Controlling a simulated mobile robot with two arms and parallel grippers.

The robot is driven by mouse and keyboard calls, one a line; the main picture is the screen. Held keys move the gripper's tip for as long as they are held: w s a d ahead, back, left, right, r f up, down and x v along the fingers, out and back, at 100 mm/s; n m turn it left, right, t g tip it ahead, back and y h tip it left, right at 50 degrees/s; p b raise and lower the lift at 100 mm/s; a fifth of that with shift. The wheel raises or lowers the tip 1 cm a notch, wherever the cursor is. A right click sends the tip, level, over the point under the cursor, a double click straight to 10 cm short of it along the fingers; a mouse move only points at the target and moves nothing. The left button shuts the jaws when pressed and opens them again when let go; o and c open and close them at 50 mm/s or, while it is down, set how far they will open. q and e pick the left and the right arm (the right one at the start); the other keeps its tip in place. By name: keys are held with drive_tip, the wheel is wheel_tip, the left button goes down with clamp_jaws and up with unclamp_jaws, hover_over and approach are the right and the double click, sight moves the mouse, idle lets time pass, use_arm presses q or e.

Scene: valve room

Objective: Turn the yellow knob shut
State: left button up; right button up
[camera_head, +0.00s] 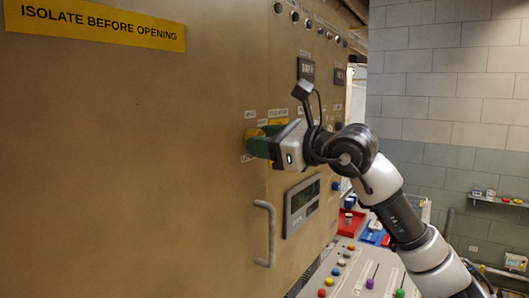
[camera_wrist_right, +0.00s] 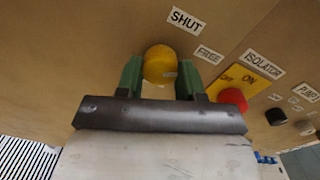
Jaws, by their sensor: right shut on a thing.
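The yellow knob (camera_wrist_right: 160,64) is round and sits on the tan panel, with a "SHUT" label above it and a "FREE" label to its upper right. In the head view a sliver of the yellow knob (camera_head: 254,132) shows beside my green fingertips. My right gripper (camera_head: 262,143) reaches the panel from the right. In the right wrist view its two green fingers stand on either side of the knob, shut on it. Any pointer mark on the knob cannot be made out. My left gripper is in neither view.
A red knob (camera_wrist_right: 232,98) on a yellow on/off plate under an "ISOLATOR" label is close to the right finger. A black knob (camera_wrist_right: 276,116) is farther right. Below the gripper are a display (camera_head: 302,205), a metal handle (camera_head: 265,233) and a sloped console (camera_head: 355,272) with coloured controls.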

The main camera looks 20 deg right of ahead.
drive_tip(key=n+b, duration=0.3)
drive_tip(key=n, duration=0.9)
drive_tip(key=shift+r+b, duration=0.1)
drive_tip(key=shift+b, duration=0.3)
idle(0.3)
drive_tip(key=o, duration=0.9)
drive_tip(key=shift+d, duration=0.1)
drive_tip(key=b+v, duration=0.4)
drive_tip(key=v, duration=0.6)
drive_tip(key=shift+s+d, duration=0.1)
drive_tip(key=shift+s, duration=0.25)
